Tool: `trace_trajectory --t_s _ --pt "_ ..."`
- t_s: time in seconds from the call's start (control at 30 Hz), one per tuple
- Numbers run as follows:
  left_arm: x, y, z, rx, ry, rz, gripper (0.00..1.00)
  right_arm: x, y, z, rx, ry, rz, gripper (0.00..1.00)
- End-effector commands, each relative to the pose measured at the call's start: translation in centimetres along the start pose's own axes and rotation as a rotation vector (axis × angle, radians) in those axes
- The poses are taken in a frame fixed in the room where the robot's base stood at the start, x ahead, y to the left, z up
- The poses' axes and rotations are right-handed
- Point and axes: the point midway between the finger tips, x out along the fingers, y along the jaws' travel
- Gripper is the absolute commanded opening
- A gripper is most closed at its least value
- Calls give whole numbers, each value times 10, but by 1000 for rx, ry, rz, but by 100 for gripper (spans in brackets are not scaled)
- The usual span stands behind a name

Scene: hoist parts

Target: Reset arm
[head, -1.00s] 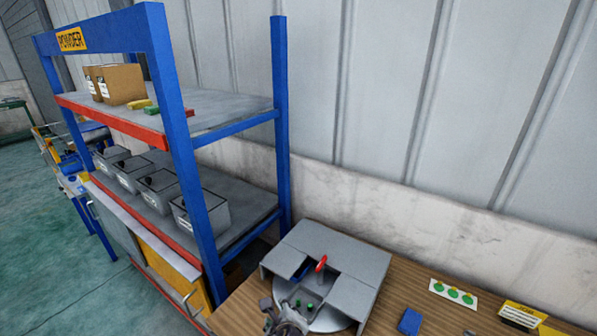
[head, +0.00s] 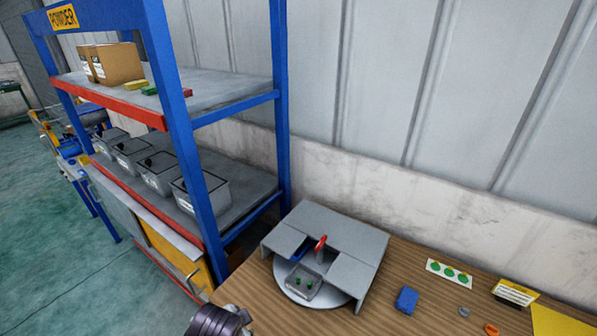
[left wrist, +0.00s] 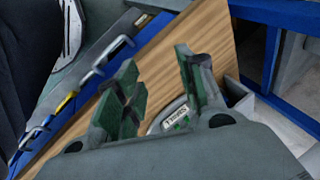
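My left gripper (left wrist: 162,92) shows in the left wrist view with its two green-padded fingers apart and nothing between them. In the head view, only a dark round part of my arm shows at the bottom edge; the fingers are out of frame. A grey turntable (head: 289,289) under a grey cover (head: 345,235) stands on the wooden table. A small grey tray (head: 305,286) with green pieces sits on it, beside a red handle (head: 320,245). My right gripper is not in view.
A blue shelf rack marked POWDER (head: 62,17) stands left, holding grey bins (head: 200,195) and cardboard boxes (head: 112,64). Right on the table are a blue block (head: 406,300), a white card with green dots (head: 449,271), a yellow sign (head: 514,293) and an orange piece (head: 491,330).

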Motion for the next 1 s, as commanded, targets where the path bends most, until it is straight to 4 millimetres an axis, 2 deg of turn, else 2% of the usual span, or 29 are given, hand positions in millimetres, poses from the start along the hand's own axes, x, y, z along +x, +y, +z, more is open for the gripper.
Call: trace_trajectory --t_s 0.4,0.9,1.0 --pt "-2 1 56 -485 -34 87 39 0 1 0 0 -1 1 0" --pt "-8 2 88 -781 -66 123 39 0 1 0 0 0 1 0" --pt "5 5 88 -778 -69 126 39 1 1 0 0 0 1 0"
